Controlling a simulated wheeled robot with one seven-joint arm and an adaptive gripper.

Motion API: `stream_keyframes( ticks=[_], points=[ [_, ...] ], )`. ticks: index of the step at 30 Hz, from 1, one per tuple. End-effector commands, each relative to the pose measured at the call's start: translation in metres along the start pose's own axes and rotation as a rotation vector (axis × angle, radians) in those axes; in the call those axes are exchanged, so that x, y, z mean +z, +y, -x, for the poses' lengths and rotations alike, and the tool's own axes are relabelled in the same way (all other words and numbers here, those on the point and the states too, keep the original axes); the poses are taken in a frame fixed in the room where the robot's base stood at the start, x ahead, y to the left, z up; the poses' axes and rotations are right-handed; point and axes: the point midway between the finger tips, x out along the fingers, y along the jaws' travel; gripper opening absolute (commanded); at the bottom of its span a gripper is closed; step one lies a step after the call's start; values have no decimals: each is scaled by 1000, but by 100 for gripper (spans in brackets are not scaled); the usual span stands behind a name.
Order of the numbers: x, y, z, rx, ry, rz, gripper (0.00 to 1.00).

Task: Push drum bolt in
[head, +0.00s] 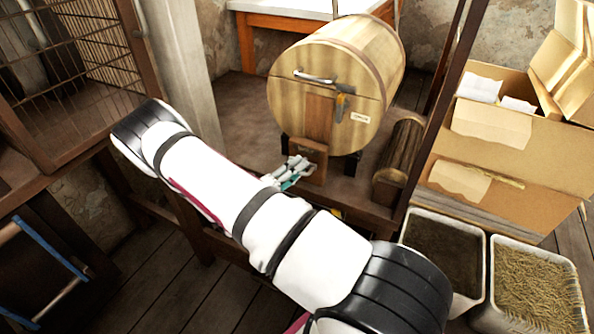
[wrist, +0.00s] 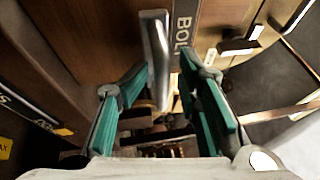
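The wooden drum (head: 318,70) lies on its side on a bench, its round front facing me. A wooden block (head: 318,152) sits below its front. My gripper (head: 289,174) is beside that block, low in front of the drum. In the wrist view, an upright metal bar (wrist: 156,55) stands beside a dark label reading "BOLT" (wrist: 183,28), with its last letter partly hidden. My gripper (wrist: 166,100) is open, with teal-padded fingers on either side of the bar. The left finger is close to the bar; I cannot tell whether they touch.
A short log (head: 400,160) lies to the right. Further right are cardboard boxes (head: 500,165) and two bins, one holding straw-like pieces (head: 537,285). A wire cage (head: 75,70) stands left.

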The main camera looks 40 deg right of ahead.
Motion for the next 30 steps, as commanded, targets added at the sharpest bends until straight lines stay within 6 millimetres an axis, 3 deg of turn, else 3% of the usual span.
stream_keyframes(
  ticks=[7, 21, 30],
  points=[
    [0, 0, 19, -1, -2, 0, 30],
    [0, 1, 105, 0, -2, 0, 30],
    [0, 1, 120, 0, 1, 0, 30]
  ],
)
